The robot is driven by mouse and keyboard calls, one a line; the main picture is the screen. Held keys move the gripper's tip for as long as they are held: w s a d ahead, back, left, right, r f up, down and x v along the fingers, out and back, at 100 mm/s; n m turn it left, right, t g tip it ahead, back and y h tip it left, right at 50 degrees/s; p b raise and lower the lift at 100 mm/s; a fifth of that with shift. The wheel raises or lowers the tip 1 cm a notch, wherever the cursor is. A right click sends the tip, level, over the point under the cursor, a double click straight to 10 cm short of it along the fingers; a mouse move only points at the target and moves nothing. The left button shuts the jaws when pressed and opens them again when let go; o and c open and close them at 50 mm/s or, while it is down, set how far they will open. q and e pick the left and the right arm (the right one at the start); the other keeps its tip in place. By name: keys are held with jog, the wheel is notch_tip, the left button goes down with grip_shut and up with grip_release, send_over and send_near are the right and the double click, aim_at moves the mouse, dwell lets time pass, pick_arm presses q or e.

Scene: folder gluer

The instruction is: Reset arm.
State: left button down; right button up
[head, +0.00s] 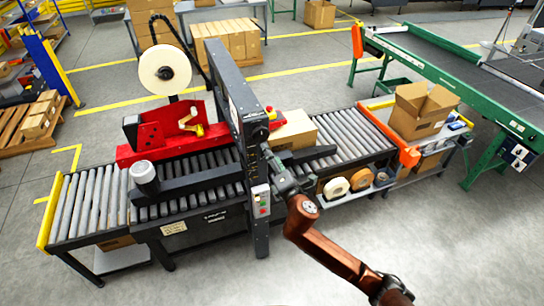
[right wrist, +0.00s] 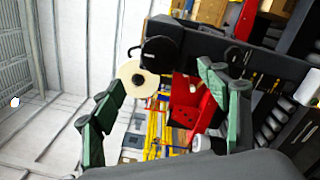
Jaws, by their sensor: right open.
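My right arm reaches in from the lower right of the head view. Its gripper (head: 274,164) is beside the control-side post of the black and red case sealer (head: 240,110), above the roller conveyor's near edge. In the right wrist view the two green fingers of this gripper (right wrist: 163,82) stand wide apart with nothing between them. The sealer's red part (right wrist: 193,103) and white tape roll (right wrist: 137,82) show beyond the fingers. Whether the gripper touches the post cannot be told. My left gripper is in neither view.
A closed carton (head: 293,131) sits on the roller conveyor (head: 345,138) behind the gripper. Tape rolls (head: 336,187) lie on a shelf below. An open carton (head: 420,112) stands on a side table at right, near a green belt conveyor (head: 450,75). The floor in front is clear.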

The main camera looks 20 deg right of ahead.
jog(key=shift+f, duration=0.1)
dwell(0.3)
